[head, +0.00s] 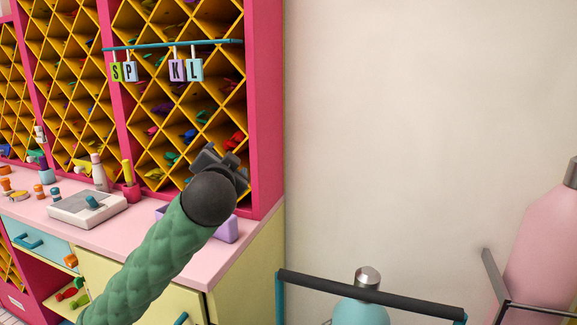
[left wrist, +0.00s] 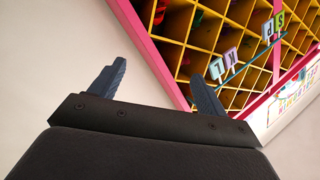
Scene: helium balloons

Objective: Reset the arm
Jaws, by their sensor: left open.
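My left arm, in a green quilted sleeve, reaches up from the bottom of the head view. Its gripper (head: 218,160) is in front of the lower right part of the diamond shelving (head: 190,95), above the pink counter (head: 190,265). In the left wrist view the two dark fingers (left wrist: 158,88) are spread wide apart with nothing between them. The pink-edged shelving (left wrist: 205,35) and letter tags show beyond them, tilted. A purple box (head: 228,230) on the counter is partly hidden behind my arm. My right gripper is in neither view.
A teal rod (head: 150,46) carries hanging letter tags in front of the shelving. A white device (head: 87,208) and a bottle (head: 98,172) stand on the counter. A dark-barred handle (head: 370,294), blue tank (head: 360,314) and pink tank (head: 540,250) are at lower right.

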